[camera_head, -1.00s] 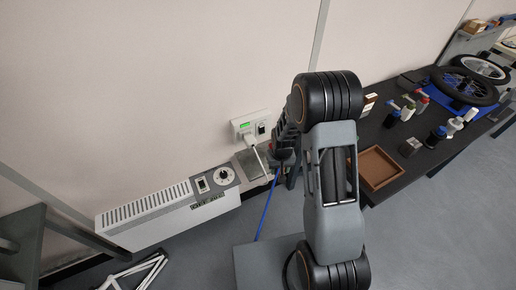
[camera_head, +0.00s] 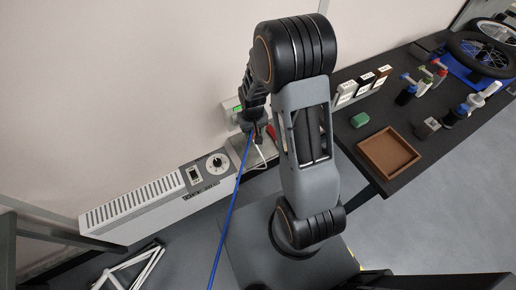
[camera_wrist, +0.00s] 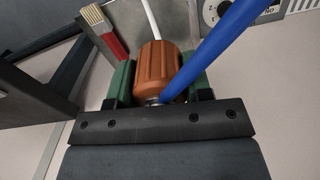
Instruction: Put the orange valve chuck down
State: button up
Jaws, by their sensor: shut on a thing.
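The orange valve chuck (camera_wrist: 157,68) sits between the green finger pads of my gripper (camera_wrist: 160,82) in the wrist view. The gripper is shut on it. A blue hose (camera_wrist: 215,48) passes close over the chuck's right side. In the head view my gripper (camera_head: 256,133) is by the wall, near the grey ledge at the right end of the heater. The blue hose (camera_head: 231,205) runs from there down to the bottom edge. The chuck cannot be made out in the head view, and whether it touches any surface is unclear.
A wall heater with a dial (camera_head: 140,205) is left of the gripper. A red-handled brush (camera_wrist: 113,45) and a white cable (camera_wrist: 151,20) are close by in the wrist view.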

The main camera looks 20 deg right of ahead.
jog(key=s+d+f+b, duration=0.5)
jog(key=s+f+b, duration=0.3)
jog(key=b, duration=1.1)
send_over(265, 147)
jog(key=shift+m, duration=0.4)
jog(key=f, duration=0.9)
jog(key=shift+s+f, duration=0.1)
jog(key=shift+s, duration=0.1)
jog(key=shift+w+d+f, duration=0.1)
jog(key=shift+w+f, duration=0.15)
jog(key=shift+f, duration=1.6)
jog(key=shift+f, duration=0.1)
jog(key=shift+f+b, duration=0.15)
jog(key=shift+b, duration=0.25)
jog(key=o, duration=1)
